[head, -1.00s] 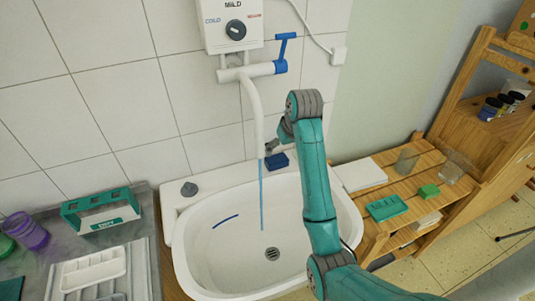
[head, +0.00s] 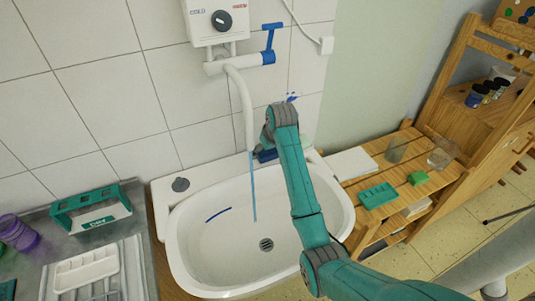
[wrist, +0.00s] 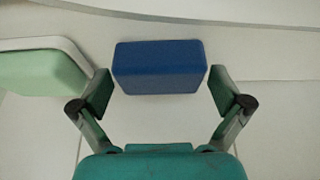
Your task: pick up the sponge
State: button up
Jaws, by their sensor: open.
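A dark blue block, which looks like the sponge (wrist: 160,65), lies at the back rim of the white sink in the head view, partly covered by my arm. In the wrist view it sits between and slightly beyond my two fingertips, with a gap on each side. My gripper (wrist: 160,92) is open and empty. In the head view the fingers are mostly hidden behind my wrist.
A pale green block (wrist: 38,72) in a white dish lies close to the left finger. The tap spout (head: 243,105) runs water into the sink (head: 215,245) beside my arm. A wooden shelf (head: 400,195) with a green tray (head: 378,195) stands right.

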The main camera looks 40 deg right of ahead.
jog(key=c, duration=0.7)
notch_tip(320, 180, up, 10)
dwell(0.5)
